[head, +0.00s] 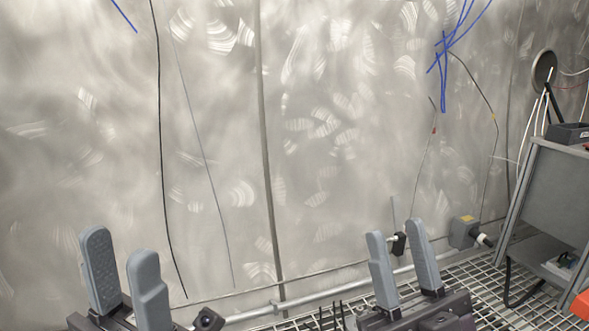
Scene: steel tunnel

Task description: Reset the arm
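My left gripper (121,247) shows at the bottom left of the head view, with its two grey ribbed fingers pointing up. A gap lies between the fingers and nothing is held in it. My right gripper (396,233) shows at the bottom, right of centre, also pointing up. Its fingers stand apart, with no held thing between them. A small black fitting (399,243) appears in the gap, seemingly behind the fingers by the wall. The arm links below both grippers are mostly out of the picture.
A brushed steel wall (330,130) fills the background, with hanging cables and blue strands (444,70). A pipe (320,299) runs along its foot. A grey shelf unit (562,190) stands at the right on the white grid floor (490,280). An orange object (581,304) is at the right edge.

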